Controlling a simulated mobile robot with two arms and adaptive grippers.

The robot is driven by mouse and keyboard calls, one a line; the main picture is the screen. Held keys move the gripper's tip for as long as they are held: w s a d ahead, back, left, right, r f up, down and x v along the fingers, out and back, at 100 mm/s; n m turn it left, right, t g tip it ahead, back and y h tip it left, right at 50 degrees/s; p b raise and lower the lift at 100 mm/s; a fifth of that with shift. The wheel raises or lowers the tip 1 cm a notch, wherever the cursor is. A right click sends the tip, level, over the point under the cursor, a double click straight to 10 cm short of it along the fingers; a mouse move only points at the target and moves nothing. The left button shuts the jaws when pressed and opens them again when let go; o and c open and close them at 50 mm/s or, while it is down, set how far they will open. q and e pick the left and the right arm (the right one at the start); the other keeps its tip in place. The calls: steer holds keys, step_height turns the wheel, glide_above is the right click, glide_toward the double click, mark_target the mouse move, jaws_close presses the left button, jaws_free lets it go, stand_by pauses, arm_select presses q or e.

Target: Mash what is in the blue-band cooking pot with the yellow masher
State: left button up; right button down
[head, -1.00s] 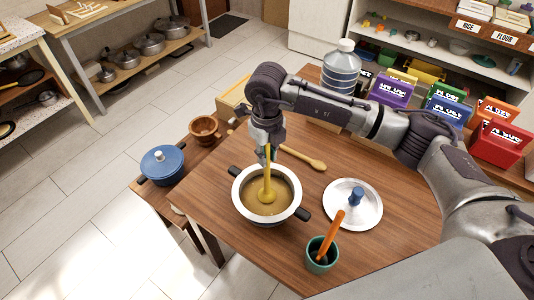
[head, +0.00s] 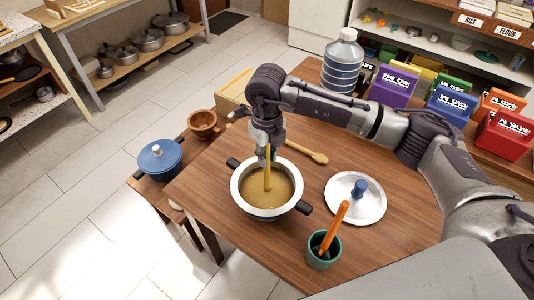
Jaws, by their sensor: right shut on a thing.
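The cooking pot (head: 243,205) stands on the wooden table, uncovered, with a white rim, dark handles and a little blue on its outer wall. It holds brownish-yellow contents (head: 283,187). The yellow masher (head: 268,176) is upright in the pot, and its lower end is hidden in the contents. My right gripper (head: 266,152) is above the pot's far rim, pointing down, shut on the top of the masher's handle. The left gripper is not in view.
A white lid with a blue knob (head: 371,199) lies right of the pot. A teal cup (head: 323,258) with an orange-handled tool stands in front. A wooden spoon (head: 307,153) lies behind. A blue lidded pot (head: 160,160) and wooden bowl (head: 202,122) are on the left.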

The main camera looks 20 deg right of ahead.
steer(key=r, duration=0.1)
steer(key=r+p, duration=0.1)
steer(key=a+r+p, duration=0.1)
steer(key=shift+s+r, duration=0.25)
steer(key=shift+s, duration=0.15)
steer(key=shift+f, duration=0.15)
steer(key=shift+d+b, duration=0.6)
steer(key=shift+b, duration=0.15)
stand_by(0.9)
